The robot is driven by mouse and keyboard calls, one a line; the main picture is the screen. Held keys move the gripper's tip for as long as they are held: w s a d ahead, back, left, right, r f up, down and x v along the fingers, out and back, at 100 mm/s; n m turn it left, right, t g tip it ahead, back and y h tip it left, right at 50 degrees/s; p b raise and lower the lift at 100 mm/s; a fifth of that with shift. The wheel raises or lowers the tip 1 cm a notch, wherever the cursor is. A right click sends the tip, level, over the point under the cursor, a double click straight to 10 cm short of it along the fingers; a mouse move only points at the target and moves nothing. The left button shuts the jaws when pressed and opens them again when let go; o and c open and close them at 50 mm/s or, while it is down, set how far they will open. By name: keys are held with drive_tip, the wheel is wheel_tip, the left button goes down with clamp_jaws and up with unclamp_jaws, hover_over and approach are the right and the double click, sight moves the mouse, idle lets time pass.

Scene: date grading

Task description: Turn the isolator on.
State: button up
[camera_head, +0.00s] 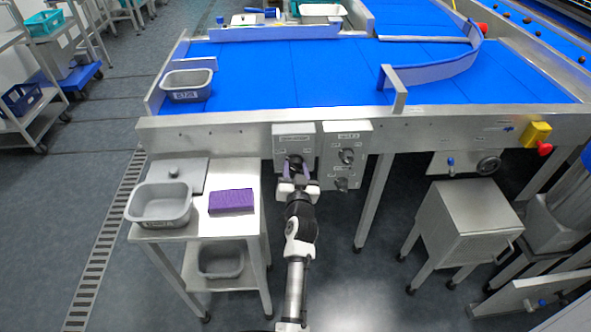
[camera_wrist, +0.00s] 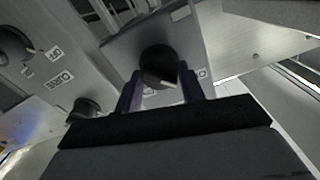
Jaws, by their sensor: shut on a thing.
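The isolator is a grey box (camera_head: 293,131) on the front rail of the blue conveyor table, with a label along its top. Its round black knob (camera_wrist: 158,62) shows in the wrist view, with a pale pointer mark near its lower right edge. My gripper (camera_head: 297,172) reaches up to this box from below. In the wrist view its two purple-grey fingers (camera_wrist: 162,92) stand on either side of the knob and are shut on it. The fingers hide the knob's sides, and part of an "O" mark shows to the right.
A second control box (camera_head: 347,133) with black knobs is close on the right. A steel trolley (camera_head: 222,221) with a grey tub (camera_head: 160,203) and purple block (camera_head: 231,201) stands at left. A steel cabinet (camera_head: 467,220) stands at right. The floor around my arm is clear.

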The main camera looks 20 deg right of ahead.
drive_tip(key=m, duration=0.4)
drive_tip(key=shift+r+p, duration=0.1)
drive_tip(key=shift+p, duration=0.25)
drive_tip(key=m+p, duration=0.1)
drive_tip(key=m, duration=0.3)
drive_tip(key=shift+d+m, duration=0.1)
drive_tip(key=shift+m, duration=0.2)
drive_tip(key=m+p, duration=0.1)
drive_tip(key=m, duration=0.3)
drive_tip(key=m+p, duration=0.1)
drive_tip(key=m, duration=0.4)
drive_tip(key=shift+p, duration=0.35)
drive_tip(key=o, duration=1)
drive_tip(key=shift+d+f, duration=0.1)
drive_tip(key=shift+f, duration=0.1)
drive_tip(key=shift+s+f, duration=0.1)
drive_tip(key=shift+s, duration=0.05)
